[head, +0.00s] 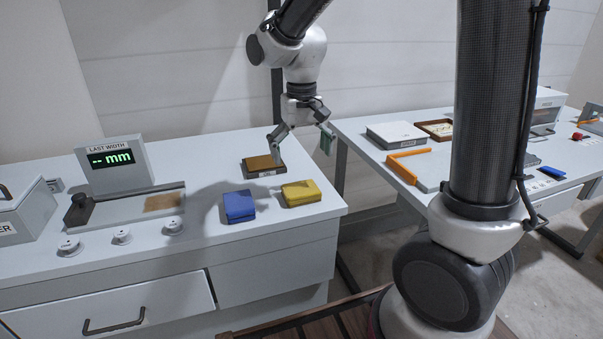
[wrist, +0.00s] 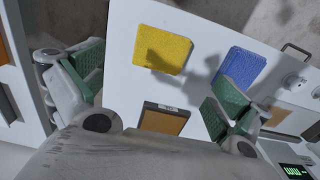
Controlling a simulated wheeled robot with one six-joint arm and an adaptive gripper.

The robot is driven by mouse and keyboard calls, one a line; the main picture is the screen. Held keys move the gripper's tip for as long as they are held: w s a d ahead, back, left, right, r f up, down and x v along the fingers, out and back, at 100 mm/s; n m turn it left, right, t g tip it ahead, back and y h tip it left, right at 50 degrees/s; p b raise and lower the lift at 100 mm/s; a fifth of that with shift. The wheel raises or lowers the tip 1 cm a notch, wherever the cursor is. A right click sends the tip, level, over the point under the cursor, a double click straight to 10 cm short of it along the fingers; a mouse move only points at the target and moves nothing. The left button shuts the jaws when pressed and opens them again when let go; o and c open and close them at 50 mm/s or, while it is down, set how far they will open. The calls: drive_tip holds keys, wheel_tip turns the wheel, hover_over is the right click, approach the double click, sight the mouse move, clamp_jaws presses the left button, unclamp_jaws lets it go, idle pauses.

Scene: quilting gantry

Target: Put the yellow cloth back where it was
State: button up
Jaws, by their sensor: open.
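The yellow cloth (head: 301,193) is a folded pad lying flat on the left white table, near its front right corner. It also shows in the wrist view (wrist: 163,53), toward the top middle. My gripper (head: 300,144) is open and empty, above the table and behind the yellow cloth. In the wrist view its green-padded fingers (wrist: 150,95) are spread wide, with nothing between them held. The blue cloth (head: 239,206) lies just left of the yellow one, apart from it. A small brown-topped block with a label (head: 263,167) lies behind them, below my gripper.
On the left table stand a width display (head: 112,165), a grey measuring bed (head: 115,211) and several round knobs (head: 123,236). A grey box (head: 25,215) is at far left. The right table holds a white box (head: 396,135) and an orange corner piece (head: 408,153). A floor gap separates the tables.

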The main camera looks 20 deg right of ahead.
drive_tip(key=s+d+r+t, duration=0.2)
drive_tip(key=s+d+r, duration=0.2)
drive_tip(key=s+d, duration=0.3)
drive_tip(key=s+d+r+t, duration=0.2)
drive_tip(key=s+d+r, duration=0.2)
drive_tip(key=s+d, duration=0.4)
drive_tip(key=s, duration=0.4)
drive_tip(key=shift+r, duration=0.4)
